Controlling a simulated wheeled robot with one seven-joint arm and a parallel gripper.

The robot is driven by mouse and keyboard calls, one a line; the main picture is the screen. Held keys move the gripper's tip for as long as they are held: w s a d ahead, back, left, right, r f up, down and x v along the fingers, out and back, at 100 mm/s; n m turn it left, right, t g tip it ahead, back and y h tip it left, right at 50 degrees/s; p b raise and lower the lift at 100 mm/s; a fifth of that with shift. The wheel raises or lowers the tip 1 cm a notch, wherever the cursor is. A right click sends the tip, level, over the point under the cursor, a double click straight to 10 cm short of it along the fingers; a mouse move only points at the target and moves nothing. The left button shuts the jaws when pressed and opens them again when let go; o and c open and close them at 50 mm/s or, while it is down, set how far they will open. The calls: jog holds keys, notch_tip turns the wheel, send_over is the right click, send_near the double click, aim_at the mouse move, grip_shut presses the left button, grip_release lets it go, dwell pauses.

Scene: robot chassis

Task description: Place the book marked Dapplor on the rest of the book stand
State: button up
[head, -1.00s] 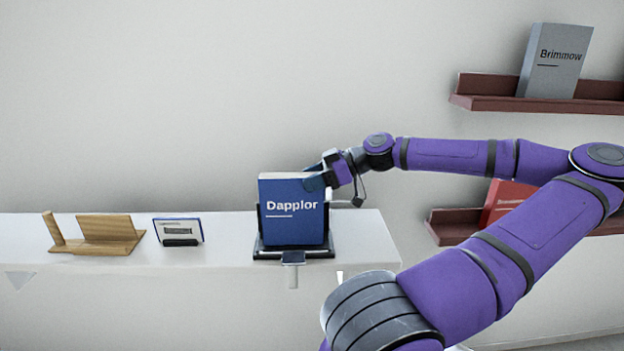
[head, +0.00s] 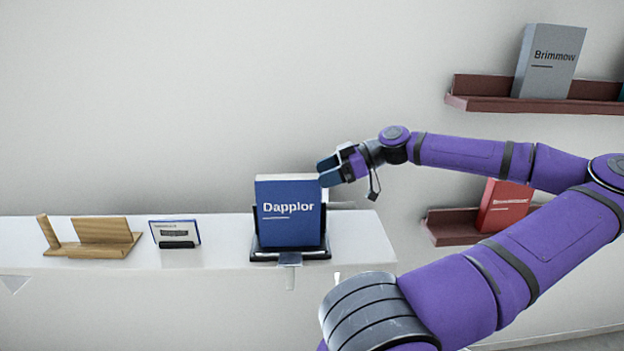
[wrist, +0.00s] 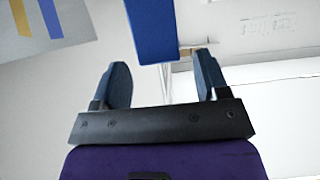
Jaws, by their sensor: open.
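The blue book marked Dapplor (head: 289,212) stands upright, leaning back a little, on the black book stand (head: 290,254), with its lower edge at the stand's front rest. Its label faces the head camera. My gripper (head: 327,172) is open and empty at the book's upper right edge, apart from it as far as I can tell. In the wrist view, the blue book (wrist: 150,30) lies beyond the open fingers of my gripper (wrist: 160,82), with nothing between them.
A wooden stand (head: 100,236) and a small framed card (head: 175,232) stand to the left on the white counter (head: 222,250). At right, a grey Brimmow book (head: 548,62) and a red book (head: 503,205) rest on dark red wall shelves (head: 490,103).

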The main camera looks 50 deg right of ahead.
jog(key=v, duration=0.7)
dwell(1.1)
